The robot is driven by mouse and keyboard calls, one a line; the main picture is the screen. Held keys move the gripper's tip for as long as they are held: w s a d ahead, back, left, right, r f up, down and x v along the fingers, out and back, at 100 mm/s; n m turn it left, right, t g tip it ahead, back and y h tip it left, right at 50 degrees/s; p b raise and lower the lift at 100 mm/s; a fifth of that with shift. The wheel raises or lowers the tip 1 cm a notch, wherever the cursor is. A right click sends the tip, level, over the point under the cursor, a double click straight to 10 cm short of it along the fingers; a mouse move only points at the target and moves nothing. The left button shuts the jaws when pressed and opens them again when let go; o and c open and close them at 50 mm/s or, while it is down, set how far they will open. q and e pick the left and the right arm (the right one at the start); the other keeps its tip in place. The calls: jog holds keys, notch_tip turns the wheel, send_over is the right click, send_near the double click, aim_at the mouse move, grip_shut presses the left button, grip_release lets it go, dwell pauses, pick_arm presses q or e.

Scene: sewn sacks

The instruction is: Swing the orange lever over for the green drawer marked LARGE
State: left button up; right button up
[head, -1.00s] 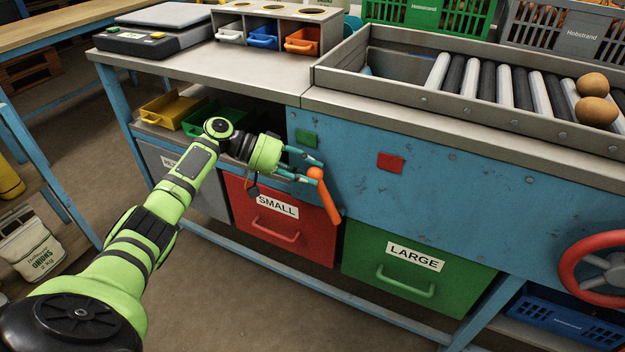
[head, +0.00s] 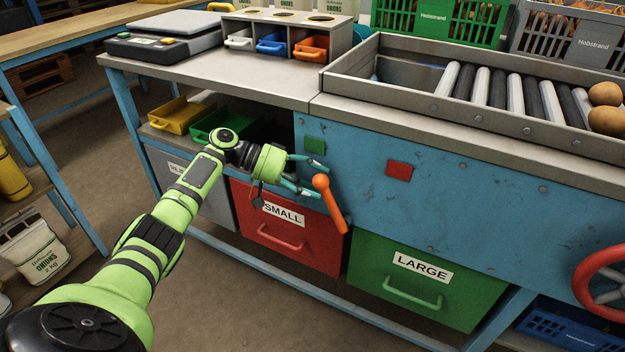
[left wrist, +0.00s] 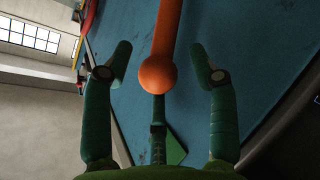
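The orange lever (head: 332,207) is on the blue front panel, its round knob up and its rod slanting down to the right. In the left wrist view the knob (left wrist: 157,73) is between the fingers, with a gap to each. My left gripper (head: 318,179) is open, with its fingertips beside the knob. The green drawer (head: 428,289) marked LARGE is shut at the lower right. The red drawer (head: 289,232) marked SMALL is at its left. My right gripper is not in view.
A green square (head: 315,145) and a red square (head: 399,171) mark the panel above the lever. A red handwheel (head: 585,278) is at the right. The bench top (head: 240,75) overhangs the panel. Potatoes (head: 606,108) lie on the rollers.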

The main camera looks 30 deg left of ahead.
pick_arm(q)
jog(key=shift+r, duration=0.25)
jog(key=v, duration=1.2)
jog(key=shift+f, duration=0.2)
